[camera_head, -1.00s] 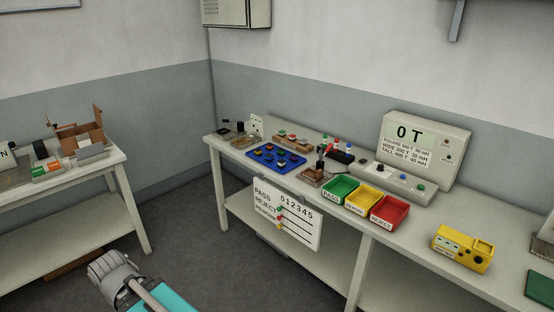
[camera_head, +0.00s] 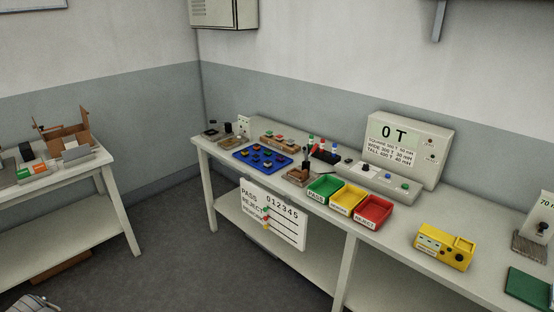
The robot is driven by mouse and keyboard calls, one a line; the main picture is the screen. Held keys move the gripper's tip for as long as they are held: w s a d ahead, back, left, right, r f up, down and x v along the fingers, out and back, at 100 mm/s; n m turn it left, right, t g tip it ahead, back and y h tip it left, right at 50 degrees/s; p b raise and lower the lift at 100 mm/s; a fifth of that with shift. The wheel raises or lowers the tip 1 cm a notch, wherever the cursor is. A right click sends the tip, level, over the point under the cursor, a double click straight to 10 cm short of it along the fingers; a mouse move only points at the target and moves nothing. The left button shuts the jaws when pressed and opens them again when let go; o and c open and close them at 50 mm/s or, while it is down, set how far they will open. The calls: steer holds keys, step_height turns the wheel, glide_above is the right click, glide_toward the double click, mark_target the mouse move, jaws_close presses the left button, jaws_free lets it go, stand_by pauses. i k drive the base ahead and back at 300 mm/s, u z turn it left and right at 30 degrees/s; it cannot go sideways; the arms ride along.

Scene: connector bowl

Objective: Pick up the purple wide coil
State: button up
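No coil can be made out as purple at this size. A blue tray (camera_head: 241,154) lies on the long bench and holds several small brownish and dark pieces, too small to tell their colour or width. A wooden holder (camera_head: 297,176) with a dark upright part stands just right of the tray. My gripper is not visible. Only a grey sliver, which seems to be part of my arm, shows at the bottom left corner, far from the bench top.
Green (camera_head: 323,189), yellow (camera_head: 347,199) and red (camera_head: 374,211) bins line the bench's front edge. A meter reading "0 T" (camera_head: 405,150) stands behind. A yellow device (camera_head: 444,248) sits to the right. A side table (camera_head: 100,178) stands left, with open floor (camera_head: 165,250) between.

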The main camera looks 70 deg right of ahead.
mark_target(279, 158)
steer(key=z, duration=0.1)
steer(key=k, duration=1.05)
steer(key=z, duration=1.9)
steer(key=i, duration=0.75)
steer(key=z, duration=0.05)
